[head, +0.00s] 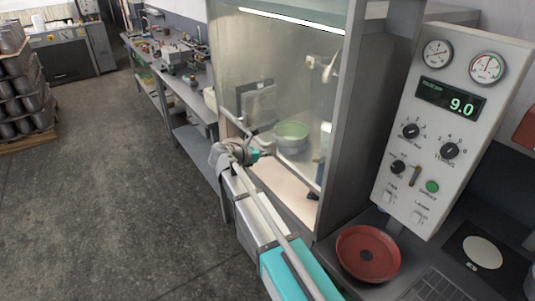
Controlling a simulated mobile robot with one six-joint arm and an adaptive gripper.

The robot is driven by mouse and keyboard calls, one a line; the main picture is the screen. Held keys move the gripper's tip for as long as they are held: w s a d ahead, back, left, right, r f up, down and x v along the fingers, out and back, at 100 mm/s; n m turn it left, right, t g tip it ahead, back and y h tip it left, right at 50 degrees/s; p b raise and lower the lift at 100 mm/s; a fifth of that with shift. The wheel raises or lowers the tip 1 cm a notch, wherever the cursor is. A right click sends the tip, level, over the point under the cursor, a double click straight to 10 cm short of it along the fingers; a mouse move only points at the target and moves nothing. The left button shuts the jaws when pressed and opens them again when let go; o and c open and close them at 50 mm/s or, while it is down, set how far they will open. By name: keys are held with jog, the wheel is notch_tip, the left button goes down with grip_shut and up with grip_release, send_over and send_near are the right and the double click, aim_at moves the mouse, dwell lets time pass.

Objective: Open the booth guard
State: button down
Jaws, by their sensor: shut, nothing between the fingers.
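The booth (334,110) stands in the middle of the head view, with a lit strip at its top. Its guard (240,60) is a clear panel across the front. The guard's lower edge runs slanting behind my arm, and a bright strip of booth floor shows below it. A pale green pan (291,131) shows inside, behind the guard. My gripper (266,154) is at the arm's far end by the guard's lower edge. It is shut with nothing in it. The wrist partly hides it, and I cannot tell whether it touches the guard.
A control panel (455,128) with gauges, knobs and a 9.0 display stands right of the booth. A red pan (368,253) lies on the dark counter below it. A workbench (203,105) runs back on the left. The floor (90,180) at left is clear.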

notch_tip(320, 180, up, 28)
jog(key=p, duration=2.8)
jog(key=shift+r, duration=0.2)
jog(key=shift+f, duration=0.2)
notch_tip(320, 180, down, 4)
jog(key=b, duration=0.4)
jog(key=p, duration=0.4)
send_near(272, 89)
jog(key=shift+v, duration=0.8)
jog(key=shift+w, duration=0.15)
